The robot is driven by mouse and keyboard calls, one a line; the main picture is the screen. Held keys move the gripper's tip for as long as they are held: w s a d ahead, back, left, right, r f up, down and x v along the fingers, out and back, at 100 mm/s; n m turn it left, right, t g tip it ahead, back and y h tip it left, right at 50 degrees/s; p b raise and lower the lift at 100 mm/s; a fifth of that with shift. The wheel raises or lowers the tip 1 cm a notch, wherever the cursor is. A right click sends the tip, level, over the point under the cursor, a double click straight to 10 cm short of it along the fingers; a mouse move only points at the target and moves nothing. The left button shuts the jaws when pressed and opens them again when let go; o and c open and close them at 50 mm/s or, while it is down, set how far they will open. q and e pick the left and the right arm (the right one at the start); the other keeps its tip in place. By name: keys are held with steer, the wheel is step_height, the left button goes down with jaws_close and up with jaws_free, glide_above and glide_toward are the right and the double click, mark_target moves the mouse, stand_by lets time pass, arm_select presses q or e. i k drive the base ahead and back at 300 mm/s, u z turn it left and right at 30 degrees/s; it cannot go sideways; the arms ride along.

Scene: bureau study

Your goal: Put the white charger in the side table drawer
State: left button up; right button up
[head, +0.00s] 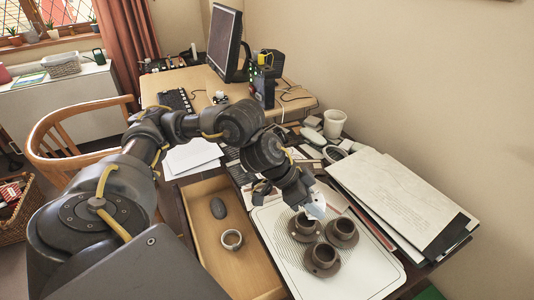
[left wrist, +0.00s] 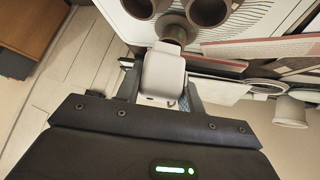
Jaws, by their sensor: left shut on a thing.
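The white charger (left wrist: 163,74) sits between the two fingers of my left gripper (left wrist: 162,88) in the left wrist view. My left gripper (head: 306,199) is shut on it above the patterned tray (head: 345,283) in the head view, beside the brown cups. The open drawer (head: 252,276) is left of the gripper. It holds a dark mouse-shaped item (head: 218,208) and a pale ring (head: 232,239), with bare wood around them. My right gripper is not in view.
Several brown cups (head: 325,256) stand on the tray close to my left gripper. A stack of papers and folders (head: 400,198) lies to the right. A white cup (head: 334,123) stands behind. A monitor (head: 224,40) stands on the desk farther back.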

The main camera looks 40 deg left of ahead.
mark_target(246, 276)
steer(key=z, duration=1.25)
steer(key=k, duration=1.15)
steer(key=u, duration=1.3)
steer(key=i, duration=0.5)
steer(key=z, duration=0.05)
